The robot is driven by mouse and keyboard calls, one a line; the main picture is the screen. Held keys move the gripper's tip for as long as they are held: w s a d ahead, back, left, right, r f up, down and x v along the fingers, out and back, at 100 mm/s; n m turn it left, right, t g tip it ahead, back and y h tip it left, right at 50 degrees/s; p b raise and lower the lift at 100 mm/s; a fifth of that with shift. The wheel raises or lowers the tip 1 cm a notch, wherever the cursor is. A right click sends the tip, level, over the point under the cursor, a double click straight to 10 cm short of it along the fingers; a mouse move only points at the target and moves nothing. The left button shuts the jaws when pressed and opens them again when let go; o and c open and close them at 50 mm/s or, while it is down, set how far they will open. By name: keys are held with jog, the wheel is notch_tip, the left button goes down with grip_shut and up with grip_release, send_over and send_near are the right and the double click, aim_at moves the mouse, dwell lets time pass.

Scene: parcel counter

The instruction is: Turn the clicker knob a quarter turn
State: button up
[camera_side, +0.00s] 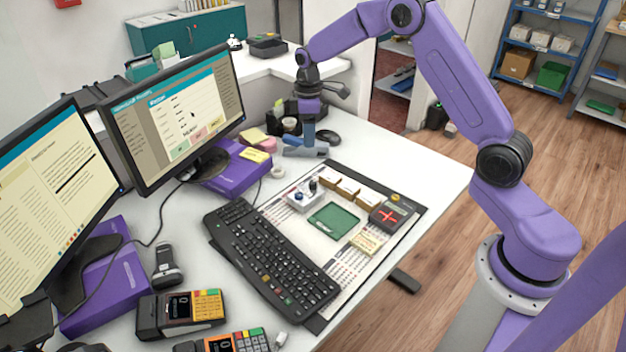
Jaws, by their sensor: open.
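A small light-coloured box (303,197) with a blue knob-like top and a dark upright piece stands at the upper left of the desk mat. It looks like the clicker, but its knob is too small to read its angle. My gripper (308,143) points down over the back of the desk, behind the box and apart from it. It is open, and I see nothing held in it. Its fingertips are hard to tell from the blue-grey item (296,151) around them.
A green tray (334,220), several small boxes (347,190), a device with a red cross (389,216) and a yellow note pad (366,242) crowd the mat. A keyboard (270,262) lies at its left. Monitors (180,115) stand left. Bare white desk (420,165) lies at the right.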

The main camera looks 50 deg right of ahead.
aim_at(313, 182)
jog(key=d+f, duration=0.1)
jog(key=f, duration=0.5)
jog(key=w+d+f, duration=0.1)
jog(key=f, duration=0.5)
jog(key=d+f, duration=0.1)
jog(key=f, duration=0.6)
jog(key=shift+w+d, duration=0.15)
jog(key=shift+w, duration=0.2)
jog(key=shift+c, duration=0.3)
grip_shut()
